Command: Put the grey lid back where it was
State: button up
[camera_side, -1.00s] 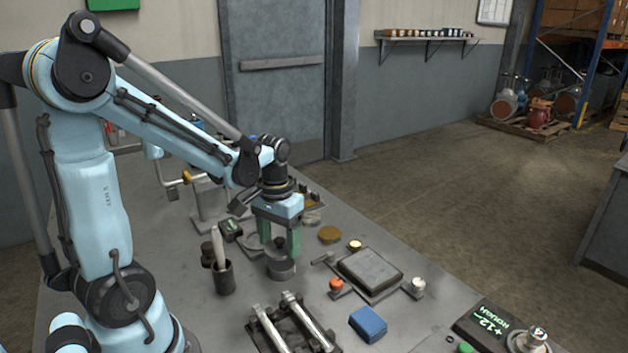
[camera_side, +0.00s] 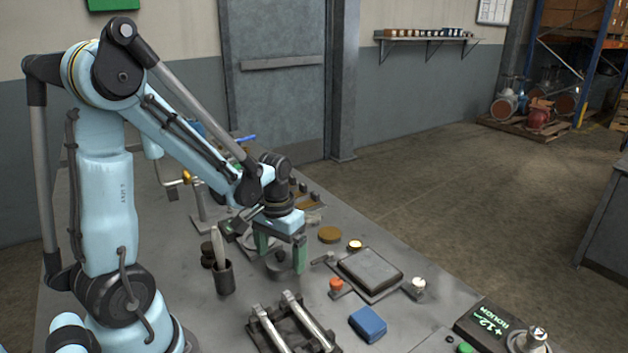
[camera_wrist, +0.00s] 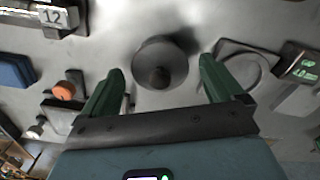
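The grey lid (camera_wrist: 155,62), a round disc with a dark knob, lies between my spread fingers in the wrist view. In the side view the lid (camera_side: 279,257) shows low at the bench, partly behind a finger, on what looks like a squat grey cylinder. My gripper (camera_side: 281,258) is around it from above, and it also shows in the wrist view (camera_wrist: 162,72). The fingers are open, with a visible gap between each finger and the lid. A square plate with a round ring (camera_wrist: 222,55) is beside the lid in the wrist view.
A dark cup with a pale tool (camera_side: 224,276) stands close left. A rack with metal bars (camera_side: 292,322), a blue block (camera_side: 367,324), an orange knob (camera_side: 336,285) and a grey flat plate (camera_side: 370,268) are nearby. A brown disc (camera_side: 330,234) lies behind.

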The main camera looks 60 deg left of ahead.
aim_at(281, 253)
notch_tip(281, 253, up, 12)
jog(key=d+m+t, duration=0.4)
jog(key=d+t, duration=0.3)
jog(key=d, duration=0.4)
jog(key=shift+f+m, duration=0.3)
jog(key=shift+f, duration=0.1)
dwell(0.3)
dwell(1.3)
